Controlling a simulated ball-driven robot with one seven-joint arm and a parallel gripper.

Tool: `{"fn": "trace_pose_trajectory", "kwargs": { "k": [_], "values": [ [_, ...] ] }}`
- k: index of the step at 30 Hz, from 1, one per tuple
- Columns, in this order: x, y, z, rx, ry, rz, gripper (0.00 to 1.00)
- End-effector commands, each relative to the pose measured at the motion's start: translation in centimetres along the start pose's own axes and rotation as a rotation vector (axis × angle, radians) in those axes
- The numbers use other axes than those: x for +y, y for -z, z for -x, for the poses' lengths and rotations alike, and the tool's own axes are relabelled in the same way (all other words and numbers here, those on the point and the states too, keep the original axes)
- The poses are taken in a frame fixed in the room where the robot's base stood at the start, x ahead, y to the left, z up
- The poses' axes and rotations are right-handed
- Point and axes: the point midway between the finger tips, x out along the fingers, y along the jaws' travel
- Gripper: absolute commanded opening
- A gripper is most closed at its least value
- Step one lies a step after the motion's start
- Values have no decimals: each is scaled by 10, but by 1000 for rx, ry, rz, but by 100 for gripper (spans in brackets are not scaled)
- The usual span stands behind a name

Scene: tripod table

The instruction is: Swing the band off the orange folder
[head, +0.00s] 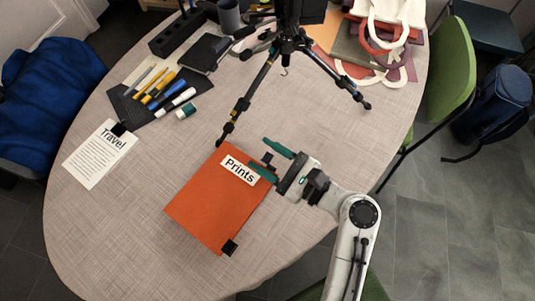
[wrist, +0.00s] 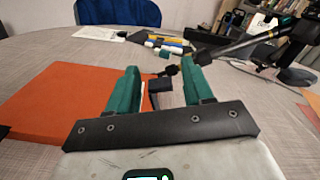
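The orange folder (head: 205,205), with a white "Prints" label (head: 240,170), lies flat near the table's front edge. It fills the left of the wrist view (wrist: 60,100). A small black piece (head: 229,247) sits at its lower right corner. Another black piece (head: 267,158) shows near its upper right corner, between my fingers; it also shows in the wrist view (wrist: 160,85). I cannot tell whether a band joins them. My gripper (head: 270,162) has teal fingers, spread apart at the folder's right edge. It is open; no contact is clear.
A black tripod (head: 290,45) stands behind, one foot close to the folder's top corner. A "Travel" sheet (head: 100,155) lies at left, pens on a dark mat (head: 155,95) beyond. Bags (head: 380,45) lie at back right.

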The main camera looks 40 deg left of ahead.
Motion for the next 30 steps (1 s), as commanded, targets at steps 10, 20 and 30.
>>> {"fn": "trace_pose_trajectory", "kwargs": {
  "k": [10,20,30],
  "values": [
    [0,0,0,0,0,0,18],
    [-4,-2,1,1,1,-30,13],
    [-25,0,2,3,4,-238,13]
  ]
}}
